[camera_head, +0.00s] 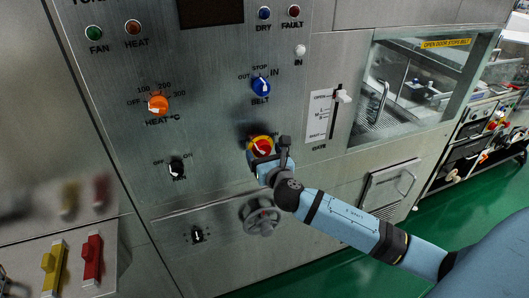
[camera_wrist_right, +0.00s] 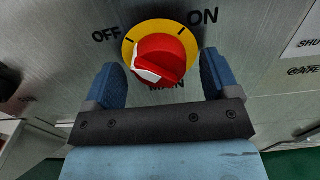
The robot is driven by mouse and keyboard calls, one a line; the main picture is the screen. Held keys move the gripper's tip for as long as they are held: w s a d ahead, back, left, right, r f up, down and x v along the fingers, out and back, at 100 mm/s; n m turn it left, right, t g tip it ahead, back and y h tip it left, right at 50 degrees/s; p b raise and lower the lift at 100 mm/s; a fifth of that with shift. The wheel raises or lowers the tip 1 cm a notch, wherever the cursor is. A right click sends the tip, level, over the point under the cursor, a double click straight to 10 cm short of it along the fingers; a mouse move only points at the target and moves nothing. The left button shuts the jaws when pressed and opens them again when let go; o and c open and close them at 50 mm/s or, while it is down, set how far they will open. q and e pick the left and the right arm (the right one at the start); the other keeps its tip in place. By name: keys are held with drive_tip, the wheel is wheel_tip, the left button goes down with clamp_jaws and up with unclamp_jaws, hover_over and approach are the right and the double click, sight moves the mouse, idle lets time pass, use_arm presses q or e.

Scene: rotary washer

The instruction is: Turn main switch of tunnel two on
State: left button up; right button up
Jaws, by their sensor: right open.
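The main switch (camera_head: 261,145), a red knob on a round yellow plate, is on the steel front panel below the blue belt knob. In the right wrist view the main switch (camera_wrist_right: 163,57) shows OFF at its upper left and ON at its upper right. A white patch marks the knob's lower left side; I cannot tell its exact setting. My right gripper (camera_head: 268,156) is at the switch. In the wrist view its open blue fingers (camera_wrist_right: 161,72) stand either side of the knob, apart from it. My left gripper is not in view.
An orange heat knob (camera_head: 158,103), the blue belt knob (camera_head: 261,86) and a black fan knob (camera_head: 176,168) are nearby. A round grey handwheel (camera_head: 261,217) sits below the switch. A white gate lever (camera_head: 343,96) stands to the right. Red (camera_head: 92,262) and yellow (camera_head: 53,267) levers are at lower left.

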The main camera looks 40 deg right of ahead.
drive_tip(key=shift+w, duration=0.15)
drive_tip(key=shift+c, duration=0.4)
drive_tip(key=c, duration=0.8)
drive_tip(key=shift+c, duration=0.2)
drive_tip(key=shift+m, duration=0.3)
drive_tip(key=m, duration=0.2)
drive_tip(key=shift+m, duration=0.4)
drive_tip(key=m, duration=0.9)
drive_tip(key=shift+m, duration=0.4)
drive_tip(key=shift+m+p, duration=0.3)
drive_tip(key=shift+m, duration=2)
